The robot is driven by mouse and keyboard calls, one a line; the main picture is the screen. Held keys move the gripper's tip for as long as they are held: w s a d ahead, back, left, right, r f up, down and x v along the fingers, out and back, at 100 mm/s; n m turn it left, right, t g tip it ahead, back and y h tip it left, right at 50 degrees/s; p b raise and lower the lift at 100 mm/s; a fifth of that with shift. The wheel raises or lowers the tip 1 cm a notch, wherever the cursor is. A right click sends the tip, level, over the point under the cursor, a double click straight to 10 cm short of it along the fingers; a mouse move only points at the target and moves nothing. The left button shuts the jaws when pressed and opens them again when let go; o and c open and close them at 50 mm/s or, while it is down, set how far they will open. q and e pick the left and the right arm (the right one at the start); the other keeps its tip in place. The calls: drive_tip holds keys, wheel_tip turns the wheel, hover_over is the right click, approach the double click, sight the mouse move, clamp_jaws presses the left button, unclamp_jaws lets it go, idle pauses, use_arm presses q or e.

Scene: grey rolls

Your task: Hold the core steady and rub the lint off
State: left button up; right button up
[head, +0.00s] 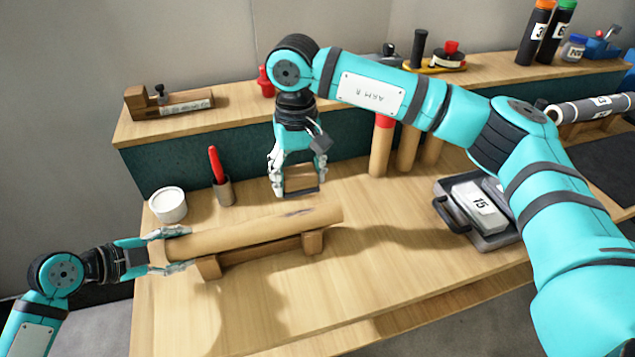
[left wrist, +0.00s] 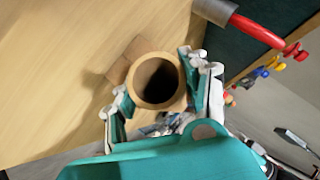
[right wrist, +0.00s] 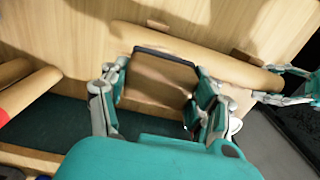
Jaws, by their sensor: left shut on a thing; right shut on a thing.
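The core (head: 240,232) is a tan cardboard tube lying across a wooden cradle (head: 265,252). My right gripper (head: 298,186) is shut on a wooden block (head: 302,180) with a dark edge. The right wrist view also shows the block (right wrist: 158,82) between the fingers. It hangs just behind and above the core; I cannot tell the exact gap.
A white pot (head: 168,206) and a cup with a red-handled tool (head: 224,190) stand behind the core's left part. Upright tubes (head: 381,150) stand right of my right gripper. A grey tray (head: 480,225) lies at the right. The front table is clear.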

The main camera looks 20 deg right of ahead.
use_arm(q)
drive_tip(key=shift+a+f, duration=0.1)
drive_tip(key=shift+a, duration=0.05)
use_arm(e)
drive_tip(key=r, duration=0.1)
hover_over(270, 220)
drive_tip(key=shift+d+f, duration=0.2)
drive_tip(key=shift+f, duration=3.45)
drive_tip(key=shift+d+f, duration=0.3)
drive_tip(key=shift+d, duration=0.3)
drive_tip(key=shift+c, duration=0.5)
drive_tip(key=shift+d, duration=4.2)
drive_tip(key=shift+a, duration=4.95)
wheel_tip(270, 220, up, 8)
drive_tip(key=shift+d, duration=0.1)
